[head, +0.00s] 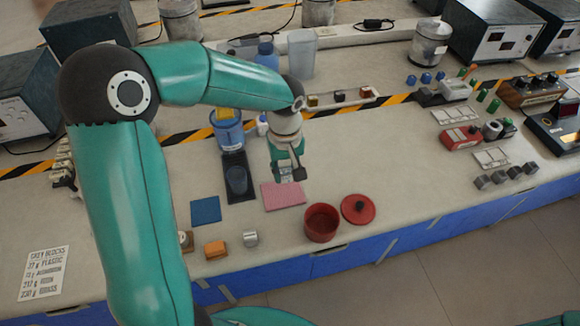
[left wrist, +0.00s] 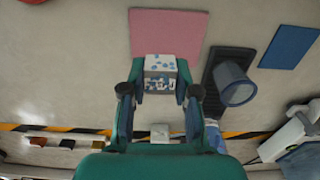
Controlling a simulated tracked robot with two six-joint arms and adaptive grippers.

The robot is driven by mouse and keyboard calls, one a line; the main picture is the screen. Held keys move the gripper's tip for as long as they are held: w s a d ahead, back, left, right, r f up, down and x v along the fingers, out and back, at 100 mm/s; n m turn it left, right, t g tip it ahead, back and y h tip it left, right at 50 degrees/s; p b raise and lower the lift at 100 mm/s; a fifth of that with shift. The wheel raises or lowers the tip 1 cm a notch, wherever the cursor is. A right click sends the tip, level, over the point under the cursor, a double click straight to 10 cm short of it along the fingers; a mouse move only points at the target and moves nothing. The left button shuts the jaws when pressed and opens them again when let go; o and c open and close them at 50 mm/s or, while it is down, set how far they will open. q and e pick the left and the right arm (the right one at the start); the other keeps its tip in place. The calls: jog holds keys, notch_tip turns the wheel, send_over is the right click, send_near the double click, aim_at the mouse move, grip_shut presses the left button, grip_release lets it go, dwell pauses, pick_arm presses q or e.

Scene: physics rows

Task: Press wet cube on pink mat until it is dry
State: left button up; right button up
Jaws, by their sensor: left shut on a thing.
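My left gripper (head: 287,174) points down at the back edge of the pink mat (head: 284,196). In the left wrist view, the gripper (left wrist: 160,84) is shut on a pale cube (left wrist: 160,64) speckled with blue wet spots. The cube overlaps the near edge of the pink mat (left wrist: 168,30) there. I cannot tell whether it touches the mat or hangs above it. In the head view the fingers mostly hide the cube. My right gripper is not in view.
An orange block (head: 215,250) and a metal cylinder (head: 250,239) sit near the front edge.

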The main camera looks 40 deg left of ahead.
aim_at(287, 192)
pick_arm(q)
notch_tip(287, 192, down, 3)
jog(key=shift+w+d+r+b, duration=0.15)
jog(key=shift+r+b, duration=0.05)
jog(key=shift+b, duration=0.6)
jog(key=shift+f+b, duration=0.8)
jog(key=shift+f, duration=0.4)
jog(key=o, duration=0.3)
grip_shut()
